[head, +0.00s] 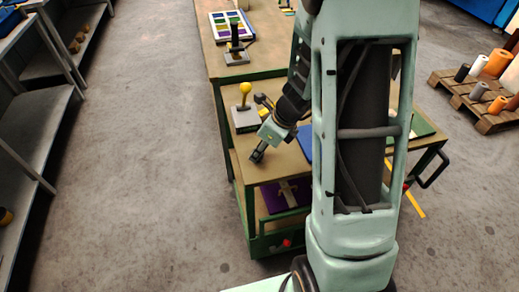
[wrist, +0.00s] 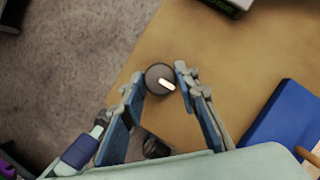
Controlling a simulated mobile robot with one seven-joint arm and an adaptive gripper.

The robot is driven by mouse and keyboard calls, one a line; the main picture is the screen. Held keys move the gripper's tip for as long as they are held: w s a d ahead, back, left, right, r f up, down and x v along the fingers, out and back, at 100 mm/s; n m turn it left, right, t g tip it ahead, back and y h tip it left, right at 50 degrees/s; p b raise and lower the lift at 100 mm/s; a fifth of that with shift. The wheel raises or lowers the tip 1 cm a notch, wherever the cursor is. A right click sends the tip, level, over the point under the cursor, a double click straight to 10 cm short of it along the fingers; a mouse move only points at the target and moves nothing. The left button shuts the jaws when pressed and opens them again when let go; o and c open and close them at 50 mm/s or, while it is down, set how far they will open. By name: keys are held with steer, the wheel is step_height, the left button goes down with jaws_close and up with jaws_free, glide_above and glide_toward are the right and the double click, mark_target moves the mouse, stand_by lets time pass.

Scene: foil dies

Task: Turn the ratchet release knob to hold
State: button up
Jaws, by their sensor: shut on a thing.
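The ratchet release knob (wrist: 153,73) is a dark round knob with a short white pointer mark, near the table edge in the wrist view. The mark runs from near the middle toward the lower right. My gripper (wrist: 160,76) is shut on the knob, with one blue-padded finger on its left and one on its right. In the head view my gripper (head: 257,155) is low over the front left part of the wooden bench top (head: 257,172). I cannot make out the knob there. Any hold label is not readable.
A yellow-ball lever (head: 245,91) stands behind my gripper, and a black lever (head: 235,37) farther back. A blue item (wrist: 278,118) lies to the right in the wrist view. Shelves (head: 40,120) stand left, and a pallet of rolls (head: 480,95) right. The aisle floor is clear.

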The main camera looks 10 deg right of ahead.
steer(key=shift+n, duration=0.3)
steer(key=n, duration=0.2)
steer(key=n+g, duration=0.1)
steer(key=n, duration=0.1)
steer(key=shift+w+d+y, duration=0.1)
steer(key=shift+w+y, duration=0.1)
steer(key=shift+y, duration=0.2)
steer(key=n+g, duration=0.1)
steer(key=n, duration=0.1)
steer(key=n+g+p, duration=0.1)
steer(key=n, duration=0.1)
steer(key=shift+w+n+y, duration=0.1)
steer(key=shift+n+y, duration=0.2)
steer(key=n+g, duration=0.1)
steer(key=n, duration=0.3)
steer(key=shift+w+g, duration=0.1)
steer(key=shift+g, duration=0.3)
steer(key=n+g+h, duration=0.1)
steer(key=n, duration=0.3)
steer(key=shift+n+g, duration=0.3)
steer(key=shift+n, duration=0.1)
steer(key=o, duration=1.1)
steer(key=shift+w+r+h, duration=0.1)
steer(key=shift+h, duration=0.2)
